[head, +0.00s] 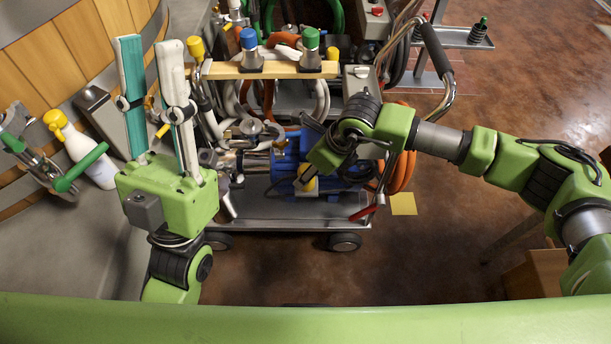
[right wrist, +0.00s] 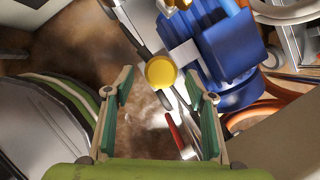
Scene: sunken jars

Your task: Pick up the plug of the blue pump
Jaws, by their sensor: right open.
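The blue pump (head: 287,160) sits on the lower deck of a wheeled cart; its blue body also fills the upper right of the right wrist view (right wrist: 230,45). A yellow round-ended piece (right wrist: 161,71), which looks like the plug, shows beside the pump. It also shows low on the pump's front in the head view (head: 306,181). My right gripper (right wrist: 159,82) is open, with the yellow piece in line between its fingertips and apparently beyond them. In the head view its fingers are partly hidden. My left gripper (head: 148,42) is open and empty at the left, apart from the pump.
The cart (head: 280,213) carries hoses and a wooden rail (head: 275,70) with blue and green caps. A red-handled lever (head: 364,212) sticks out at its front right. A white spray bottle (head: 88,155) stands at the far left. The brown floor at right is largely clear.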

